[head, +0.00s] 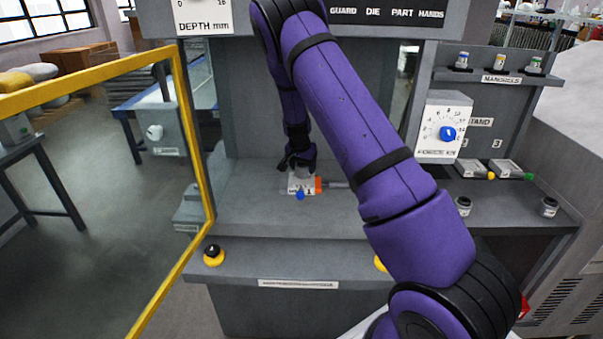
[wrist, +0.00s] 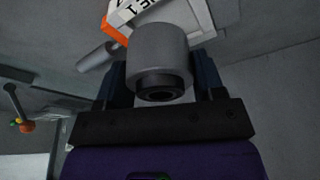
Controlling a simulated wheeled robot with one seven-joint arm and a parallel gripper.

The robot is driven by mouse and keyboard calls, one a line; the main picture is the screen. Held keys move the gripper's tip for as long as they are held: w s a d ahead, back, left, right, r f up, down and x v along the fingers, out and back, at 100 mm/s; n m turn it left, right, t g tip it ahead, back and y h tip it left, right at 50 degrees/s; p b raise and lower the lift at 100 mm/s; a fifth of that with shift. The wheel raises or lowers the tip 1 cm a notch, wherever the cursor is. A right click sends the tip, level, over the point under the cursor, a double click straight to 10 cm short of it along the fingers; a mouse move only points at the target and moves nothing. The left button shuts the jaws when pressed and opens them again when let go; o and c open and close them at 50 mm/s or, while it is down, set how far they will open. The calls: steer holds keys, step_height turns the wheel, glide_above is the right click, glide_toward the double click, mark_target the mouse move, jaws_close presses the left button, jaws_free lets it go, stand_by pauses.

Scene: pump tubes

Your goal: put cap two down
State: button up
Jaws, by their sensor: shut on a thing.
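My gripper (head: 299,166) is over the press bed in the middle of the head view. In the wrist view its two dark fingers (wrist: 161,72) are shut on a grey cylindrical cap (wrist: 160,50) with a dark ring at its near end. The cap's number is not visible. Just beyond the cap is a white block (wrist: 182,14) with black lettering and an orange part (wrist: 113,33). The block (head: 294,186) also shows under my gripper in the head view, with a blue knob (head: 300,195) in front. I cannot tell whether the cap touches the block.
Two grey pieces with dark tops, one nearer (head: 463,206) and one farther right (head: 549,207), stand on the right ledge. Behind them lie two light blocks with yellow (head: 473,169) and green (head: 510,170) ends. A yellow guard frame (head: 204,190) stands open at left. Bare bed lies around the block.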

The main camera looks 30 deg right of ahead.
mark_target(302, 172)
steer(key=shift+w+d, duration=0.1)
steer(key=shift+w, duration=0.35)
steer(key=shift+w+f, duration=0.25)
steer(key=shift+f, duration=1.55)
steer(key=shift+f, duration=0.1)
steer(key=o, duration=1.2)
